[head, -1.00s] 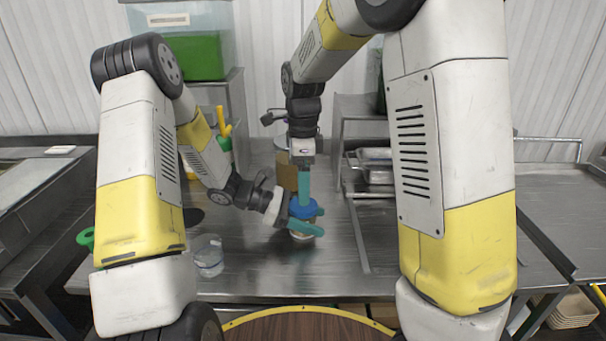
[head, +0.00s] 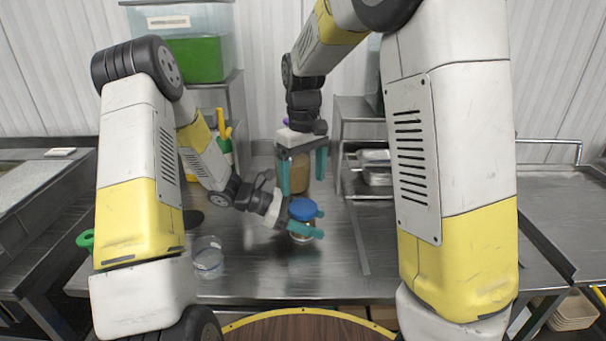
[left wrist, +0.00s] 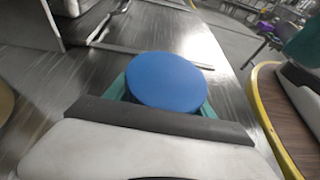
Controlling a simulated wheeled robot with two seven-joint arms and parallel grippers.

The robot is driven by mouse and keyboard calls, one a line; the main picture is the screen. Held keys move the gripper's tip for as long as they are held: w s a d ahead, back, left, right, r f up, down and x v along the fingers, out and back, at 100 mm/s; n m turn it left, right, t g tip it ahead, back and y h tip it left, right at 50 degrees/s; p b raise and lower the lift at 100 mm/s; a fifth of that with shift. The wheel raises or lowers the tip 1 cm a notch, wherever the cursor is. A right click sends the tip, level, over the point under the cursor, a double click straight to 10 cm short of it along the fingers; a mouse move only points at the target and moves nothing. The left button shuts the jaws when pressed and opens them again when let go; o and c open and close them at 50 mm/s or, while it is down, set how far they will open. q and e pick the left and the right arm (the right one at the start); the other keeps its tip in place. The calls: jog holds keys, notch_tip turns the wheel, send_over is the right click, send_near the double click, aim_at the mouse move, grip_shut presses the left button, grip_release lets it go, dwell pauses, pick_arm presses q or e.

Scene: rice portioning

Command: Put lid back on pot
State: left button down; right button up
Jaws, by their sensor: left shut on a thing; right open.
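A tan cylindrical container (head: 300,179) stands behind, seen between my right fingers. A clear jar (head: 208,257) stands on the table (head: 290,278) at front left. A metal shelf (head: 352,128) is at back right. The table to the right is clear.

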aim_at(303, 206)
jog(key=n, duration=0.6)
jog(key=shift+r, duration=0.3)
jog(key=n, duration=0.4)
jog(key=shift+r+n, duration=0.15)
jog(key=shift+n, duration=0.15)
jog(key=shift+f, duration=4)
jog(key=shift+c, duration=0.4)
jog(key=c, duration=1.4)
jog(key=o, duration=1.5)
jog(key=shift+o, duration=0.2)
jog(key=shift+r, duration=2.25)
